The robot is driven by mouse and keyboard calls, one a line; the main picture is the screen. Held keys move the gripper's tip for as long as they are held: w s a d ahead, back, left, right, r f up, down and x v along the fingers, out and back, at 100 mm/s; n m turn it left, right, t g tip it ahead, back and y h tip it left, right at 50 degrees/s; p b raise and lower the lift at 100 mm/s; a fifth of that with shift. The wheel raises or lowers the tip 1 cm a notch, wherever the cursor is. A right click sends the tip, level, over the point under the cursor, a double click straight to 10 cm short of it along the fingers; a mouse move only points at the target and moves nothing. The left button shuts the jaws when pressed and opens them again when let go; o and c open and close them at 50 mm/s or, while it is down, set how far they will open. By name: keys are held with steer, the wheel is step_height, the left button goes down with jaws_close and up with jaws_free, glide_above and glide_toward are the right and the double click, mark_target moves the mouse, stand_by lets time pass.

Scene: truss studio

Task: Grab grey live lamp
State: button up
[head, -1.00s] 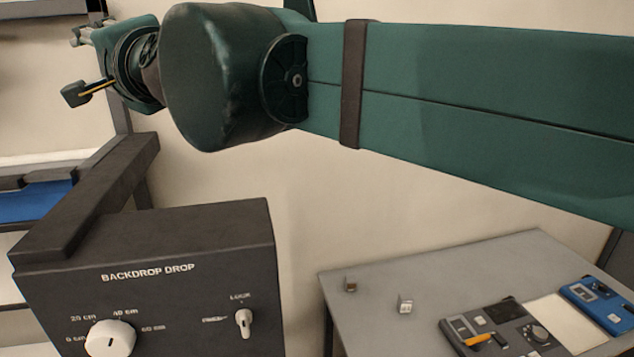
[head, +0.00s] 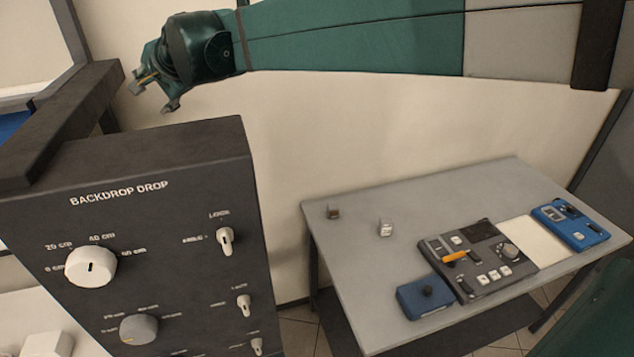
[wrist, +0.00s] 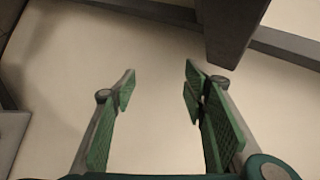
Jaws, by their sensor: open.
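I cannot make out for sure which thing is the grey live lamp. Two small blocks stand apart on the grey table in the head view: a dark brownish block (head: 334,212) near its left edge and a pale grey-white block (head: 386,228) to the right of it. My gripper (head: 153,98) is at the upper left, high above and well left of the table, touching neither block. In the wrist view my gripper (wrist: 160,85) has its green-padded fingers apart, with only pale wall between them.
A dark "BACKDROP DROP" panel (head: 130,215) with knobs and switches stands left of the table (head: 350,270). On the table are a grey control unit (head: 480,262) with an orange handle, a blue box (head: 425,298), a white sheet (head: 535,240) and a blue device (head: 570,225).

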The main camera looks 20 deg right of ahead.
steer(key=w+d+f+m+g+h+b, duration=0.1)
steer(key=w+d+f+h, duration=0.1)
steer(key=w+d+f, duration=0.4)
steer(key=w+d+f+m+g+h, duration=0.1)
steer(key=d+f, duration=0.3)
steer(key=f, duration=0.4)
steer(key=m+g+h+b, duration=0.3)
steer(key=m+g+h, duration=0.4)
steer(key=m+g, duration=0.15)
glide_toward(332, 205)
step_height(332, 205, down, 2)
steer(key=shift+d+f+g, duration=0.25)
steer(key=shift+d+f, duration=0.2)
steer(key=shift+d, duration=0.15)
steer(key=shift+x, duration=1.3)
